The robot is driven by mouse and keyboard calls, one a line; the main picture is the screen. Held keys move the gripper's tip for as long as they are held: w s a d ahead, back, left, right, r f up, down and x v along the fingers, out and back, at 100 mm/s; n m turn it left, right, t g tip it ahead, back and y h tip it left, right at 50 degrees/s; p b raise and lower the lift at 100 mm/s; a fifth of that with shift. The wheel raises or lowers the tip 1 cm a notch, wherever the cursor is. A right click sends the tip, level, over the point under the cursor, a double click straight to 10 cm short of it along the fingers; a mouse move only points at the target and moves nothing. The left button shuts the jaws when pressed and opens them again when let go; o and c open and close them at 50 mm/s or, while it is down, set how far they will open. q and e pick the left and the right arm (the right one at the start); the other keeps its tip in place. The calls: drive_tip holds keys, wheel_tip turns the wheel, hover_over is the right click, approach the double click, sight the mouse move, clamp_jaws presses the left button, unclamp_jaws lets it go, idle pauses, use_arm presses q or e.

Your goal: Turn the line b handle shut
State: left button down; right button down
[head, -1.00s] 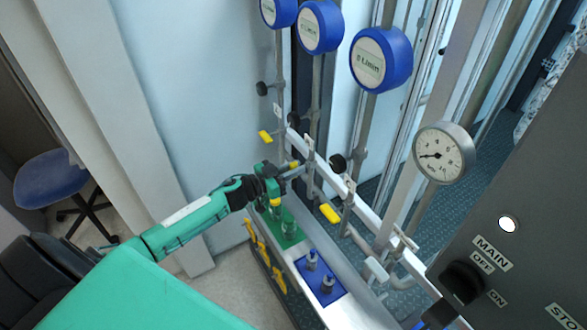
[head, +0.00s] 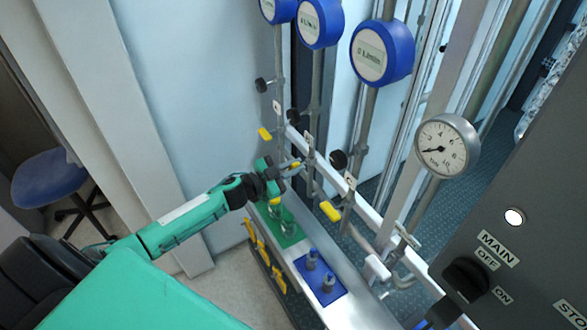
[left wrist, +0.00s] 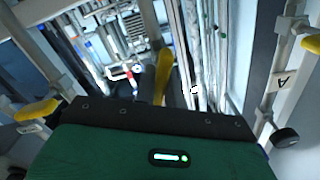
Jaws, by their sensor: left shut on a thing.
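The line b handle (head: 296,164) is the yellow lever on the middle of three vertical pipes. My left gripper (head: 288,171) is shut on it, at the end of my green arm. The fingers hide part of the handle in the head view. In the left wrist view the yellow handle (left wrist: 163,66) stands up in the picture beside a grey pipe, just beyond the dark gripper edge. The fingertips are hidden there. My right gripper is not in view.
Yellow handles of the neighbouring lines sit at the upper left (head: 265,134) and lower right (head: 330,211). Blue round gauges (head: 383,54) hang above. A pressure gauge (head: 447,146) and a dark control panel (head: 520,235) are at right.

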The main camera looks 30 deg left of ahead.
use_arm(q)
drive_tip(key=m+b, duration=0.1)
drive_tip(key=m, duration=0.2)
drive_tip(key=m+b, duration=0.1)
drive_tip(key=m, duration=0.2)
drive_tip(key=shift+d+f+m+b, duration=0.1)
drive_tip(key=shift+f+m+b, duration=0.1)
drive_tip(key=shift+m+b, duration=0.15)
drive_tip(key=m+b, duration=0.3)
drive_tip(key=m, duration=0.3)
drive_tip(key=shift+s+f, duration=0.1)
drive_tip(key=c, duration=1.5)
unclamp_jaws()
drive_tip(key=shift+o, duration=0.2)
